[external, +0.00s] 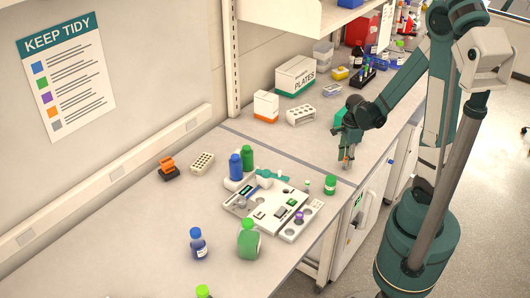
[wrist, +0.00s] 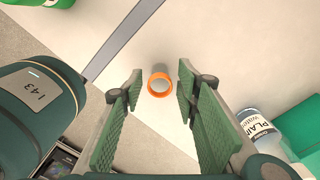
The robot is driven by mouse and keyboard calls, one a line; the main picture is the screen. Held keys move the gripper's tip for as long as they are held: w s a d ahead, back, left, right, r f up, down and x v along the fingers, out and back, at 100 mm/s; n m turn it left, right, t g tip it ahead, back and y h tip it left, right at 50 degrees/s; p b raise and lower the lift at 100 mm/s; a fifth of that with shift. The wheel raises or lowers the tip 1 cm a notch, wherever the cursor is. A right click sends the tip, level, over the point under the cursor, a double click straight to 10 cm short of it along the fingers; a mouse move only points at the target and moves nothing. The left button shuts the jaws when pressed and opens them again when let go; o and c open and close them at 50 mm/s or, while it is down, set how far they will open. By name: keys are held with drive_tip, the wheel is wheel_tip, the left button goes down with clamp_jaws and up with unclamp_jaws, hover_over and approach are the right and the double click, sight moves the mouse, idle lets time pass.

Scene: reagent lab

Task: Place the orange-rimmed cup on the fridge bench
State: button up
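The orange-rimmed cup (wrist: 159,88) appears upright on the pale bench top in the wrist view, its round opening facing up. My gripper (wrist: 156,85) is open, with its green pads on either side of the cup and visible gaps to both. In the external view my gripper (external: 347,158) points down near the bench's front edge, and a bit of orange shows at its fingertips. The fridge bench (external: 320,147) is the section on the far side of the dark seam, above the white fridge door. The cup is on this side. Whether it touches the surface is hard to tell.
A bottle labelled "PLAIN Water" (wrist: 258,128) and a green object (wrist: 300,125) are close to my right finger. A green-capped jar (external: 330,185) stands near the seam. A white rack (external: 301,115) and the PLATES box (external: 296,76) are further back.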

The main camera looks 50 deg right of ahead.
sight(345, 160)
wheel_tip(345, 160, up, 12)
drive_tip(key=p, duration=0.1)
idle(1.0)
idle(0.5)
drive_tip(key=a+r+n+t, duration=0.3)
drive_tip(key=a+r+n, duration=0.4)
drive_tip(key=n, duration=0.6)
drive_tip(key=a+r+n+t, duration=0.4)
drive_tip(key=a+r+n, duration=0.3)
drive_tip(key=a+n, duration=0.5)
drive_tip(key=shift+s+r+n, duration=0.35)
drive_tip(key=shift+n, duration=0.65)
